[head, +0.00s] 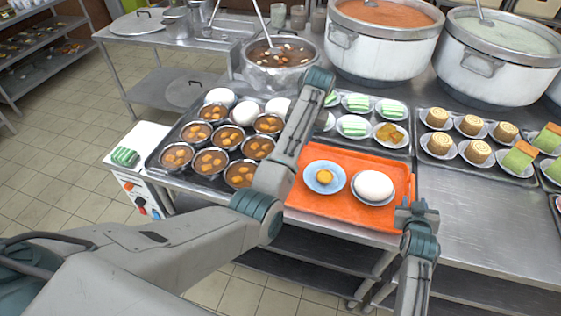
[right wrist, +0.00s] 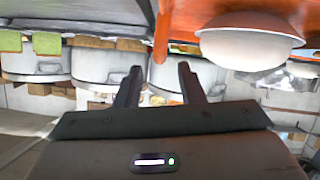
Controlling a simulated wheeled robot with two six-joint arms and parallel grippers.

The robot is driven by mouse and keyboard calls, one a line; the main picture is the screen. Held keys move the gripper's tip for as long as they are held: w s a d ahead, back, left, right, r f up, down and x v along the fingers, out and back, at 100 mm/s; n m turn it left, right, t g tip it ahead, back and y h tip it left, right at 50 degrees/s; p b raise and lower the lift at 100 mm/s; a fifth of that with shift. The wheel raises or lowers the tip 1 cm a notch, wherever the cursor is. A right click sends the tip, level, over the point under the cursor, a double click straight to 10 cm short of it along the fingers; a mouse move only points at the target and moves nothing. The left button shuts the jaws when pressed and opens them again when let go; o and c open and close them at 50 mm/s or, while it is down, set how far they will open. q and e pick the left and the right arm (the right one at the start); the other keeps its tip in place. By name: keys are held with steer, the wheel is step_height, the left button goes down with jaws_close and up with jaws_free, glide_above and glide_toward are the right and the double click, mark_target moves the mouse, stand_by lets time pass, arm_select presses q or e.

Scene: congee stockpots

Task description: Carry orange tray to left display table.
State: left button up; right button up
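The orange tray (head: 310,208) lies on the steel counter, its front edge near the counter's front edge. On it are a blue plate (head: 312,183) with a small yellow pastry and another plate (head: 375,200) with a white bun. My right gripper (head: 417,212) is at the tray's right edge. In the right wrist view its two fingers (right wrist: 160,80) stand apart, with the orange tray (right wrist: 176,28) close by; I cannot tell whether they touch it. My left arm crosses over the tray's left side; its gripper's fingertips are hidden. The left display table cannot be identified for certain.
A dark tray of bowls and buns (head: 160,165) stands left of the orange tray. Green cakes (head: 355,125) are behind it, and a tray of rolls (head: 520,175) is to the right. Large stockpots (head: 385,50) stand behind. A steel side table (head: 150,38) is at back left.

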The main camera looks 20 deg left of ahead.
steer(key=v, duration=0.6)
stand_by(0.4)
